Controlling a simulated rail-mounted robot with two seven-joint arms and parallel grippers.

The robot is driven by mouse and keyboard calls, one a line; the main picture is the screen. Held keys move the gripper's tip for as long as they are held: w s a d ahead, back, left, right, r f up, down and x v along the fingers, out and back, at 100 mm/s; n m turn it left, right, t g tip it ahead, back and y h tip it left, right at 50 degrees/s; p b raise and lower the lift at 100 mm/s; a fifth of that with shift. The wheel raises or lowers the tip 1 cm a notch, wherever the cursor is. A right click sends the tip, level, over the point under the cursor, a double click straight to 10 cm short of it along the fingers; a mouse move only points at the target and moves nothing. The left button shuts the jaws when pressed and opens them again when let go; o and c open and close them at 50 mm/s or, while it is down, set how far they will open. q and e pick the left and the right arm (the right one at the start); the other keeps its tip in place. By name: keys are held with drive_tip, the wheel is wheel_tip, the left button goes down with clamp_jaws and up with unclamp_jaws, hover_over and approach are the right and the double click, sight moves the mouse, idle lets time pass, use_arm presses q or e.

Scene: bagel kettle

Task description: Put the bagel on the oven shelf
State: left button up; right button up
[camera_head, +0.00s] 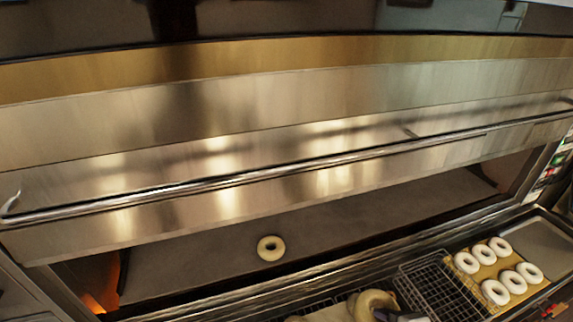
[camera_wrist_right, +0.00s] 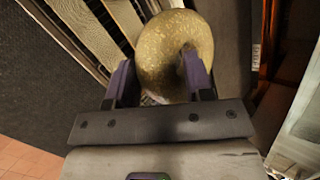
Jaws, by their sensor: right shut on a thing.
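A bagel (camera_wrist_right: 172,35) is held between the two fingers of my right gripper (camera_wrist_right: 158,85) in the right wrist view. In the head view this bagel (camera_head: 373,300) is at the bottom edge, in front of the oven, with part of my right gripper (camera_head: 390,312) beside it. Another pale bagel (camera_head: 271,248) lies on the dark oven shelf (camera_head: 200,255), behind the front opening, left of the held one. The oven's steel front with a long bar handle (camera_head: 270,176) spans the view above the opening. My left gripper is not in view.
Several white bagels (camera_head: 496,270) lie on a tan board at the lower right. A wire rack (camera_head: 440,285) stands just left of them. The oven front edge (camera_head: 330,270) runs across below the opening. Much of the shelf is bare. An orange glow (camera_head: 95,302) shows at the oven's lower left.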

idle(0.4)
wheel_tip(320, 180, down, 17)
drive_tip(key=w+d+n+g+y+b, duration=0.1)
drive_tip(key=d+n+y+b, duration=0.15)
drive_tip(key=b, duration=0.75)
drive_tip(key=s+d+f+m+h+b, duration=0.1)
drive_tip(key=s+d+f+b, duration=0.1)
drive_tip(key=d+f, duration=0.4)
drive_tip(key=s+d+f+h+b, duration=0.1)
drive_tip(key=d+f+b, duration=0.4)
drive_tip(key=d, duration=0.6)
drive_tip(key=shift+s+d+f+m+t, duration=0.3)
drive_tip(key=shift+s+f+m+t, duration=0.1)
drive_tip(key=shift+s+f, duration=0.45)
drive_tip(key=shift+w+f, duration=0.1)
